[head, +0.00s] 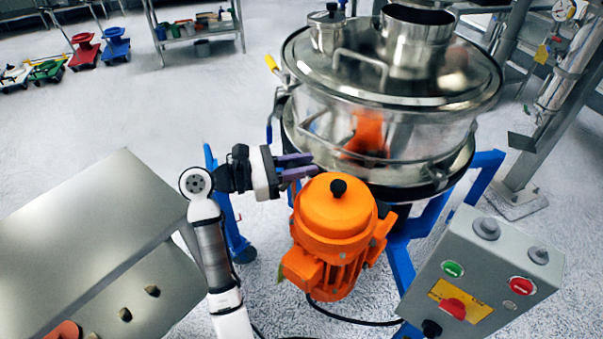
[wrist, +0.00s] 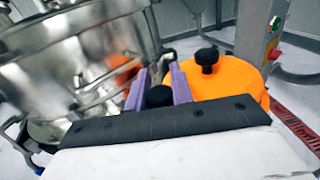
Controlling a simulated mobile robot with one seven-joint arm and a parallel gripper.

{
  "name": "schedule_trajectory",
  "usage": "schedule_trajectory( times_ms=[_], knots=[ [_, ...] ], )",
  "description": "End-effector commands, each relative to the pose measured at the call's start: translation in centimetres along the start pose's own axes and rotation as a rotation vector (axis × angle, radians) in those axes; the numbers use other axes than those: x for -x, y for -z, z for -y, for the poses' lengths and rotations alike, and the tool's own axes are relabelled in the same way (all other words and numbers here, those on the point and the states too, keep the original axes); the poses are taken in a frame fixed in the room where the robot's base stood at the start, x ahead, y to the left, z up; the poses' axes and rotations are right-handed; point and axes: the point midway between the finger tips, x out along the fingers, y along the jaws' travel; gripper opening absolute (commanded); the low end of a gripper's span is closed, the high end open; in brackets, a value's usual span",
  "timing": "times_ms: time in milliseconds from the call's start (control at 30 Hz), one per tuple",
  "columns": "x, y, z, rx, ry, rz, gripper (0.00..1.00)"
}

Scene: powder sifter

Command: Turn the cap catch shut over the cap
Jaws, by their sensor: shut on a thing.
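My gripper (head: 312,165) is at the left of the orange motor and in front of the steel sifter (head: 400,130). In the wrist view, its purple fingers (wrist: 158,70) stand on either side of a dark round piece (wrist: 160,97) and are shut on it. I cannot tell whether this piece belongs to the cap catch. A small steel cap (head: 329,32) with a black knob sits on the sifter lid, well above the gripper. I cannot make out the catch for certain in either view.
The orange motor (head: 335,225) with a black top knob stands close to the fingers; it also shows in the wrist view (wrist: 215,85). A grey control box (head: 485,280) is at the lower right. A steel table (head: 85,220) is at the left.

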Motion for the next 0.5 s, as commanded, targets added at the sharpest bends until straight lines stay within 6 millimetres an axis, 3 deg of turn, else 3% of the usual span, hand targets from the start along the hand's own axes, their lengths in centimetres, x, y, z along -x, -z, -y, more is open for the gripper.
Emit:
schedule_trajectory(
  times_ms=[100, 500],
  knots=[
    [-0.02, 0.92, 0.01, -0.008, -0.092, -0.002, 0.00],
    [0.15, 0.32, -0.64, -0.005, -0.470, -0.012, 0.00]
  ],
)
